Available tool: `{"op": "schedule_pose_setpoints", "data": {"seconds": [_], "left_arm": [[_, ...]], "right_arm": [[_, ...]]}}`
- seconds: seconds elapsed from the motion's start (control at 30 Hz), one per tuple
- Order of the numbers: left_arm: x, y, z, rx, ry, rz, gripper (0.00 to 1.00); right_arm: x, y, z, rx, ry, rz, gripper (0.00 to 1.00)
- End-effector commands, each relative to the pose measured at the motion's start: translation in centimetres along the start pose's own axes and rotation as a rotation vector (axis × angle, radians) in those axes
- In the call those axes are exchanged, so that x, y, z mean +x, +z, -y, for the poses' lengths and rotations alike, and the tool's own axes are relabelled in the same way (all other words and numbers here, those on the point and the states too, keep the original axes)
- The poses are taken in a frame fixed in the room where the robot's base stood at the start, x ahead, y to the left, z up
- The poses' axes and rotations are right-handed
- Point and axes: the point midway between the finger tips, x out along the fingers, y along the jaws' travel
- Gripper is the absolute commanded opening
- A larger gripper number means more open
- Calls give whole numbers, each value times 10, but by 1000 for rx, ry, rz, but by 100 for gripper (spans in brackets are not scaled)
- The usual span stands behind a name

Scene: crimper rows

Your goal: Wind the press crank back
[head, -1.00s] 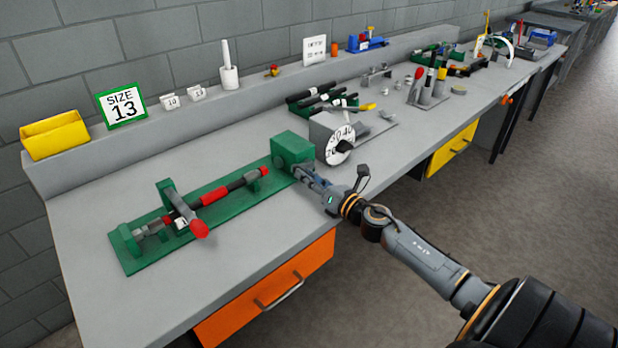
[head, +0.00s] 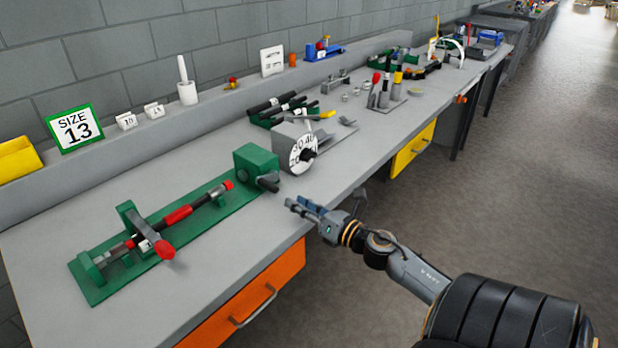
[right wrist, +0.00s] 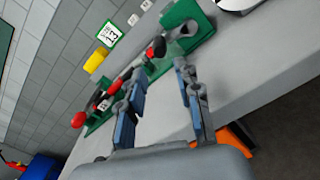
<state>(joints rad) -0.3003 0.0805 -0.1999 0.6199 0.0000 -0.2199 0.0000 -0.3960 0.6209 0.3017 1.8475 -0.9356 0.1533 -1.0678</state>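The green press (head: 150,243) lies along the bench, with a rod with red and black parts in it. A red-knobbed lever (head: 164,249) stands near its left end. At its right end is a green block (head: 256,163) with a short dark crank handle (head: 268,184) on its front. In the right wrist view the handle (right wrist: 185,31) shows beyond the fingertips. My right gripper (head: 298,206) is just in front and to the right of the handle, over the bench's front edge. Its fingers (right wrist: 162,72) are apart with nothing between them. My left gripper is not in view.
A grey box with a numbered dial (head: 303,153) stands close behind the green block. A rack of dark tools (head: 283,108) is further back. A size 13 sign (head: 75,128) stands on the back ledge. An orange drawer (head: 250,300) is below the bench front.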

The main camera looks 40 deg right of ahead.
Motion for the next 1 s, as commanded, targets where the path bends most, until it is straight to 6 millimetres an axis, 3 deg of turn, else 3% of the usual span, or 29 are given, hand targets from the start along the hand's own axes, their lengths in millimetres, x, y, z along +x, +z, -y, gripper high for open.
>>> {"op": "schedule_pose_setpoints", "data": {"seconds": [0.1,0.27,0.87,1.0], "left_arm": [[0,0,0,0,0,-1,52],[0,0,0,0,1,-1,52],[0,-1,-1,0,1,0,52],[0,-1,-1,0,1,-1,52]], "right_arm": [[-17,0,0,0,-1,0,33],[-27,0,0,-1,0,0,33],[-28,0,0,3,-1,1,33],[-30,-2,-2,134,-49,43,33]]}}
